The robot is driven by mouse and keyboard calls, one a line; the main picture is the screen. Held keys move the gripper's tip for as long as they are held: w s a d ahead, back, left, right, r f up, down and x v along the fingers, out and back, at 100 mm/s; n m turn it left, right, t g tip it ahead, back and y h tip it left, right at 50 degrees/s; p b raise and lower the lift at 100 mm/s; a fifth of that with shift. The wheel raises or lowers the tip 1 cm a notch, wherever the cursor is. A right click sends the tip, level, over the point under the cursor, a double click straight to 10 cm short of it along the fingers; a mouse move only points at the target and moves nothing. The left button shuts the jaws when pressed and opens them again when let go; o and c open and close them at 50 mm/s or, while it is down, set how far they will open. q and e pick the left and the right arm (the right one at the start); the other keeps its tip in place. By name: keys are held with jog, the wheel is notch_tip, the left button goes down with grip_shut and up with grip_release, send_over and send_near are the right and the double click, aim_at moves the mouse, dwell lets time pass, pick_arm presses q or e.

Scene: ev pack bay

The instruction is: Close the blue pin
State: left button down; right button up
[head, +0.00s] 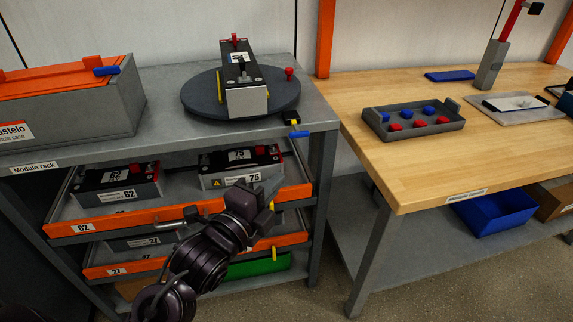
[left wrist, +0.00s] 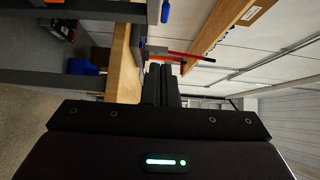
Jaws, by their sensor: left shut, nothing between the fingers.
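A blue pin handle (head: 299,134) sticks out at the front right corner of the grey rack top, beside a small black block with yellow (head: 291,119). A blue piece also shows at the top of the left wrist view (left wrist: 165,12); it looks like the same handle. Another blue handle (head: 107,70) lies on the orange lid at the left. My left gripper (head: 248,197) is in front of the upper drawer, below and left of the corner pin and apart from it. Its fingers (left wrist: 161,85) are shut and empty. My right gripper is not in view.
A dark turntable (head: 200,97) carries a black module above the pin. Orange-fronted drawers (head: 180,215) hold modules behind my left arm. A wooden bench (head: 400,175) with a grey tray (head: 440,128) stands at the right. A gap separates rack and bench.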

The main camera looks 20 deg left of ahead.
pick_arm(q)
jog(key=p, duration=0.1)
send_near(305, 135)
jog(key=w+d, duration=0.2)
jog(key=d, duration=0.1)
jog(key=shift+w+a+f+p, duration=0.15)
jog(key=shift+w+a, duration=0.15)
jog(key=shift+w, duration=0.3)
jog(key=shift+w+a+r+p, duration=0.1)
jog(key=shift+w+a, duration=0.2)
jog(key=shift+w, duration=0.35)
jog(key=shift+w+a+f+p, duration=0.15)
jog(key=shift+w+a, duration=0.15)
jog(key=shift+w, duration=0.3)
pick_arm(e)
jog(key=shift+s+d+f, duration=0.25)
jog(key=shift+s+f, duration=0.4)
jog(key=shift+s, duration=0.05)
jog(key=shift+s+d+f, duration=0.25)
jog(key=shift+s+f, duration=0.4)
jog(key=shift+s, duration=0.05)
pick_arm(q)
jog(key=shift+r, duration=0.1)
